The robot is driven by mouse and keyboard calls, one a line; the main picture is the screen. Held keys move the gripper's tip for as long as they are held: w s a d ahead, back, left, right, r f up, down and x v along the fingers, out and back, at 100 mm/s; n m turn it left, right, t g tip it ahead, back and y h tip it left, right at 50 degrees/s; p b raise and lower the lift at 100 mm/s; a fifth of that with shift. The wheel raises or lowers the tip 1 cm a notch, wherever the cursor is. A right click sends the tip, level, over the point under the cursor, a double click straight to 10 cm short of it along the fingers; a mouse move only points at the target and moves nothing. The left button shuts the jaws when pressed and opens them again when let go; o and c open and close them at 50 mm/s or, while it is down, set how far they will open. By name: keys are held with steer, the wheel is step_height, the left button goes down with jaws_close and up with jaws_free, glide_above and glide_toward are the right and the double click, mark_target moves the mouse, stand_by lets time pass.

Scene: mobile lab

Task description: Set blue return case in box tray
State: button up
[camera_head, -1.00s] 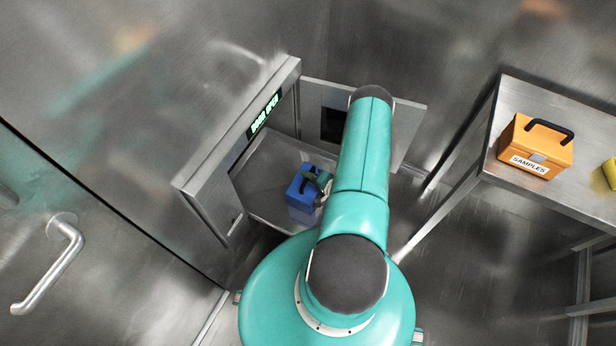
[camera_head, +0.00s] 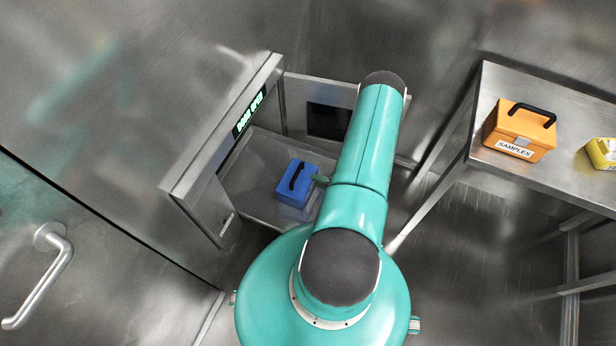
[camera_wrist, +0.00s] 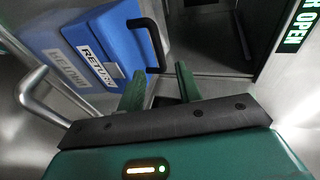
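The blue return case (camera_head: 296,184) sits upright on the metal box tray (camera_head: 248,170), in the opening of the wall box. Its black handle stands up on top. In the wrist view the blue case (camera_wrist: 112,40) fills the upper left, with a white RETURN label and the dark handle. My gripper (camera_wrist: 160,82) has its two green fingers spread with nothing between them. The left finger is close to the case's handle; I cannot tell if they touch. In the head view my arm hides most of the gripper, and only a green fingertip shows just right of the case.
The wall box (camera_head: 222,150) has a lit sign ending in OPEN, and its door panel (camera_head: 320,110) stands open behind my arm. A metal table (camera_head: 560,175) at right holds an orange SAMPLES case (camera_head: 520,130) and a yellow case (camera_head: 603,153). A door handle (camera_head: 45,275) is at left.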

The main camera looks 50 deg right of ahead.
steer(key=w+d+r+n+g+h, duration=0.2)
steer(key=w+d+r+n, duration=0.15)
steer(key=w+r, duration=0.4)
steer(key=w+d+r+n+g+h, duration=0.1)
steer(key=w+d+r+n, duration=0.1)
steer(key=w+d+r, duration=0.5)
steer(key=w+a+r+n+g+h, duration=0.1)
steer(key=w+a+r+n, duration=0.15)
steer(key=r, duration=0.75)
steer(key=w+a+r+n+g+h, duration=0.1)
steer(key=w+a+r+h, duration=0.2)
steer(key=r, duration=0.6)
steer(key=s+a+r+n+g+y, duration=0.1)
steer(key=s+a+r, duration=0.1)
steer(key=a+r, duration=0.65)
steer(key=s+a+r+n, duration=0.1)
steer(key=s+a+r, duration=0.2)
steer(key=a+r, duration=0.55)
steer(key=s+a+r+n+g+y, duration=0.1)
steer(key=s+a+r+n+y, duration=0.1)
steer(key=s+a, duration=0.6)
steer(key=s+a+r+n+g+y, duration=0.1)
steer(key=s+a+r+n+y, duration=0.1)
steer(key=s+a+r, duration=0.2)
steer(key=s+a, duration=0.3)
steer(key=a, duration=0.1)
steer(key=shift+s+a+n, duration=0.3)
steer(key=shift+s, duration=0.05)
